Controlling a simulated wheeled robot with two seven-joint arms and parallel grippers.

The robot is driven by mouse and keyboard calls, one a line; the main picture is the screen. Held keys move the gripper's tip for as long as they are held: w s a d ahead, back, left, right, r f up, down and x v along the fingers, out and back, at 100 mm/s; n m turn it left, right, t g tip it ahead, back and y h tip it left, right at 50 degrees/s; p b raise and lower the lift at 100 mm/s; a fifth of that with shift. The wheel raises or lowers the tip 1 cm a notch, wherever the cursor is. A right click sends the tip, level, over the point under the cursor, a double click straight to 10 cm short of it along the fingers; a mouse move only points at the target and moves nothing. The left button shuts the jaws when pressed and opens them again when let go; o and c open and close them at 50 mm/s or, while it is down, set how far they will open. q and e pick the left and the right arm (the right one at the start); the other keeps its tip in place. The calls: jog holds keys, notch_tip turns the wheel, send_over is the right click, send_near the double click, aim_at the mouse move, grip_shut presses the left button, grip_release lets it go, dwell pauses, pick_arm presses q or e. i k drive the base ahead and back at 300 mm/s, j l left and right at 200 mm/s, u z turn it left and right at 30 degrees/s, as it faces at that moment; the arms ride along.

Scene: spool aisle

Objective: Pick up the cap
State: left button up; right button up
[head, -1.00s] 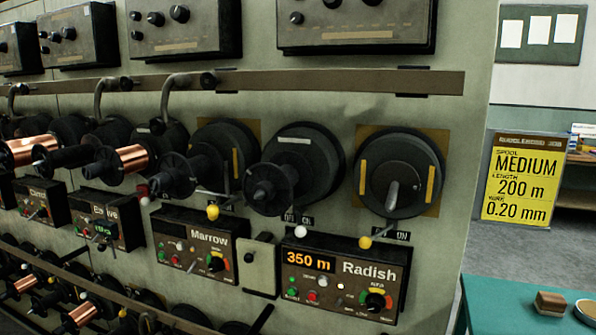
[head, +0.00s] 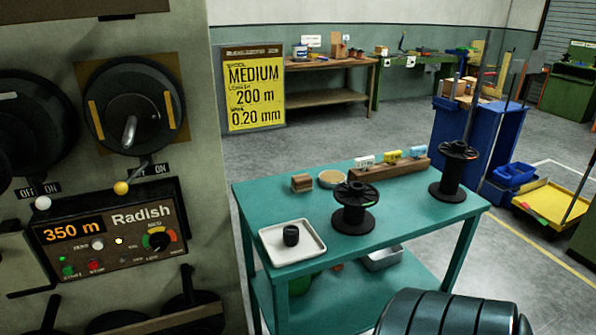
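A small black cap (head: 291,235) sits upright in a shallow white tray (head: 272,253) at the near left corner of the green table (head: 300,211). A dark ribbed rounded part of my own arm shows at the bottom right of the head view. Neither gripper's fingers are in view.
Two empty black spools (head: 354,212) and (head: 452,172) stand on the table. A brown block (head: 301,182), a round dish (head: 330,179) and a wooden rack with tags (head: 390,165) line its back. The Radish machine panel (head: 110,235) stands left. A blue cart (head: 463,135) is behind right.

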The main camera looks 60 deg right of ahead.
aim_at(291, 233)
jog(key=z, duration=1.7)
